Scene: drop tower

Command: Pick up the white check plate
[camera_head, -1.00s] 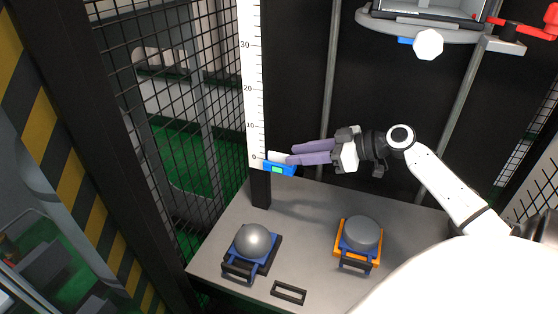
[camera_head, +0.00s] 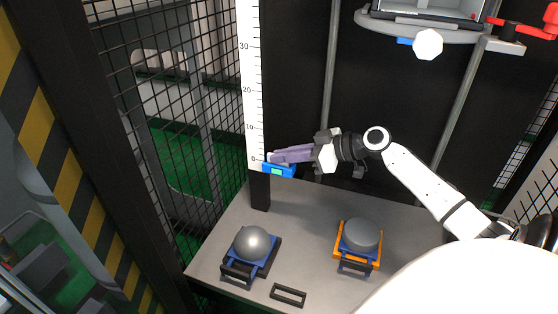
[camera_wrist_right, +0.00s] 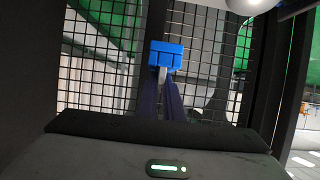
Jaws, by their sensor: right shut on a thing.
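The white check plate (camera_head: 269,157) is a small pale piece at the foot of the ruler, on the blue block with a green display (camera_head: 279,171). Most of it is hidden by my right gripper (camera_head: 274,157), whose purple fingers are shut on it from the right. In the right wrist view, a narrow pale edge of the plate (camera_wrist_right: 162,76) shows between the fingertips (camera_wrist_right: 163,84), just below the blue block (camera_wrist_right: 166,54). I cannot tell whether the plate still touches the block. My left gripper is not in view.
The white ruler (camera_head: 250,80) stands upright on a black post. On the grey table (camera_head: 300,235) below are a grey ball on a blue stand (camera_head: 254,243), a grey disc on an orange-and-blue stand (camera_head: 361,235) and a black frame (camera_head: 288,295). Wire mesh is at left.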

